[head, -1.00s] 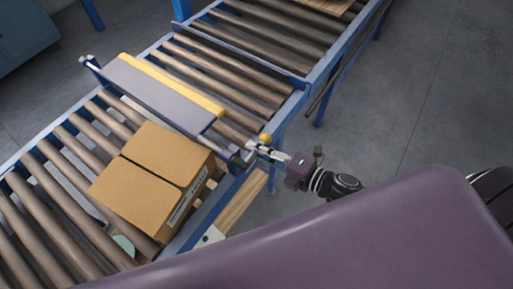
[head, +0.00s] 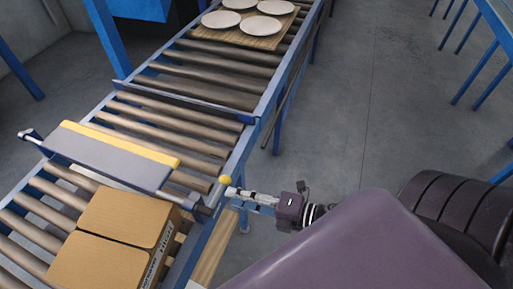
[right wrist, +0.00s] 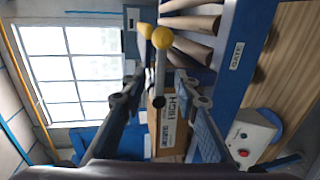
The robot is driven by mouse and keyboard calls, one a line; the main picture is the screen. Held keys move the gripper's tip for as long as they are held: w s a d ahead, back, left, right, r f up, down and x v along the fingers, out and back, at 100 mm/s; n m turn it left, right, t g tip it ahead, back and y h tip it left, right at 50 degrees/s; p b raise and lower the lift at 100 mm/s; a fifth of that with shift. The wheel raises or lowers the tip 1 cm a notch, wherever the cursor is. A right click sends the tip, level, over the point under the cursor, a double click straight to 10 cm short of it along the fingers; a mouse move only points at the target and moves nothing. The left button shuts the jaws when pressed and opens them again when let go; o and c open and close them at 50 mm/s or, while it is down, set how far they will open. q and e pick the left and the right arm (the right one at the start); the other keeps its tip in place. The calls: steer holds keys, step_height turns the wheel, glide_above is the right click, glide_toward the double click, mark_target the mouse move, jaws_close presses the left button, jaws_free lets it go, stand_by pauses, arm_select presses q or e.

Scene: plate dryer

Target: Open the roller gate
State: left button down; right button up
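The roller gate (head: 108,157) is a grey panel with a yellow edge lying across the roller conveyor. A lever with a yellow ball knob (head: 225,180) sits at its right end, by the conveyor's side rail. My right gripper (head: 236,192) is at this lever, outside the rail. In the right wrist view the gripper (right wrist: 158,88) is open, with a finger on each side of the lever and its yellow knob (right wrist: 162,38). A gap shows between the fingers and the rod. My left gripper is not in view.
A cardboard box (head: 115,235) sits on the rollers on the near side of the gate. Beyond it, a wooden board (head: 230,36) carries several white plates (head: 262,24). A control box with a red button (right wrist: 242,140) shows in the right wrist view.

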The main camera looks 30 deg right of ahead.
steer(key=v, duration=0.5)
steer(key=shift+s+d+r, duration=0.1)
steer(key=shift+s+d, duration=0.1)
stand_by(0.4)
